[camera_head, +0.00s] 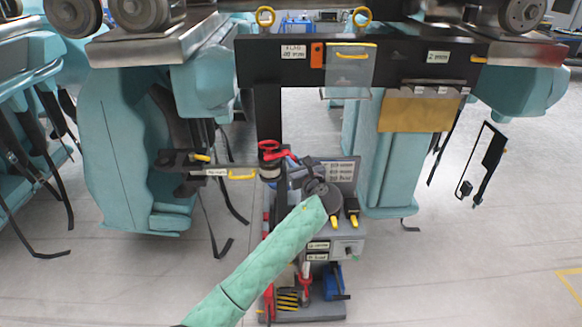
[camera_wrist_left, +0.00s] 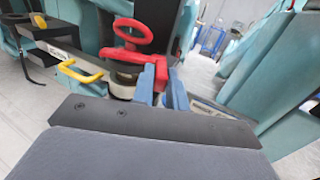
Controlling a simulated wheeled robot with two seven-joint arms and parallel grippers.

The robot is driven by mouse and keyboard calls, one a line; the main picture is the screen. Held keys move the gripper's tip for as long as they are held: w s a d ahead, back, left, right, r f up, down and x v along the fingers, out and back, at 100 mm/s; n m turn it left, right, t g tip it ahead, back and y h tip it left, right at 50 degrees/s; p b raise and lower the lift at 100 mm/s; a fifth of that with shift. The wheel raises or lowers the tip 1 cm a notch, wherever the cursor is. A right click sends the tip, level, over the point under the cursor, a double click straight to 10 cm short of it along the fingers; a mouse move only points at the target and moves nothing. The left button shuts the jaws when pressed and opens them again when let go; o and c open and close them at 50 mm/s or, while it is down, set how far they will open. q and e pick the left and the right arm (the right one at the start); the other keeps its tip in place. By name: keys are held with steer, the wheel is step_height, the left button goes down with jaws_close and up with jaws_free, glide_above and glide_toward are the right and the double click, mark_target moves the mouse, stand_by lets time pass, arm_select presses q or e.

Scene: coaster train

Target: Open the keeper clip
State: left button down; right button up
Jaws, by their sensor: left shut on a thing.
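The keeper clip (camera_head: 271,150) appears to be the red piece with a ring and a tab, on a short post beside the black upright. In the left wrist view it (camera_wrist_left: 133,31) stands large above a metal cylinder. My left gripper (camera_head: 287,164) reaches it from the lower right, partly hidden behind my wrist in the head view. In the left wrist view the blue fingers (camera_wrist_left: 161,84) are shut on the clip's red tab. Whether the clip is open or closed is hard to tell. My right gripper is in neither view.
A cart (camera_head: 345,246) with tools stands beneath. A black beam (camera_head: 384,62) with labels and a hanging clear panel (camera_head: 349,70) crosses above. Teal seats hang on both sides; the floor (camera_head: 480,260) at right is clear.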

arm_select(q)
steer(key=shift+w+d+r+n+g+y, duration=0.15)
steer(key=shift+d+n+g+y, duration=0.15)
steer(key=shift+n+y, duration=0.25)
steer(key=n+g+y, duration=0.1)
steer(key=d+n+y, duration=0.1)
steer(key=y, duration=0.1)
steer(key=shift+w+g, duration=0.35)
steer(key=shift+g, duration=0.05)
steer(key=shift+w+d+n+g+y, duration=0.15)
steer(key=shift+w+n+g+y, duration=0.05)
steer(key=shift+n+g+y, duration=0.35)
steer(key=shift+w+d+n+g+y, duration=0.2)
steer(key=shift+n+g+y, duration=0.2)
steer(key=shift+g+y, duration=0.2)
steer(key=c, duration=1.4)
jaws_free()
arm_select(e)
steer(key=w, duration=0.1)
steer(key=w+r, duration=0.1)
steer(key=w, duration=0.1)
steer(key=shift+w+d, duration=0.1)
arm_select(q)
steer(key=shift+b, duration=0.3)
